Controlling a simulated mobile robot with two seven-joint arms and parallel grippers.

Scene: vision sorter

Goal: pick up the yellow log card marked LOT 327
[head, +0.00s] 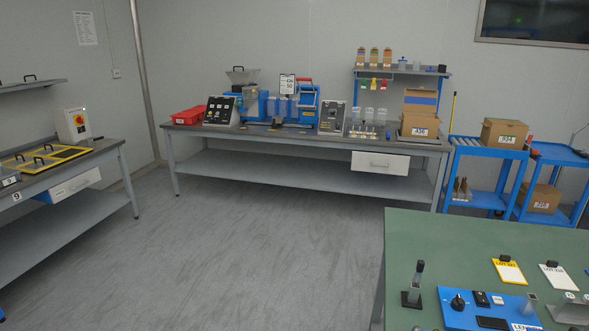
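A yellow-edged card (509,272) with a white face and a black clip at its top lies on the green table (440,235) at the lower right of the head view. It has a printed line under the clip, too small to read for certain. A similar white card (557,279) with a black clip lies just to its right, apart from it. Neither of my grippers is in view.
A blue panel (462,318) with dark controls stands in front of the yellow card, and a dark upright device (414,288) to its left. A workbench (300,142) with machines is along the back wall. Blue carts (486,147) carry boxes. The grey floor (270,240) is open.

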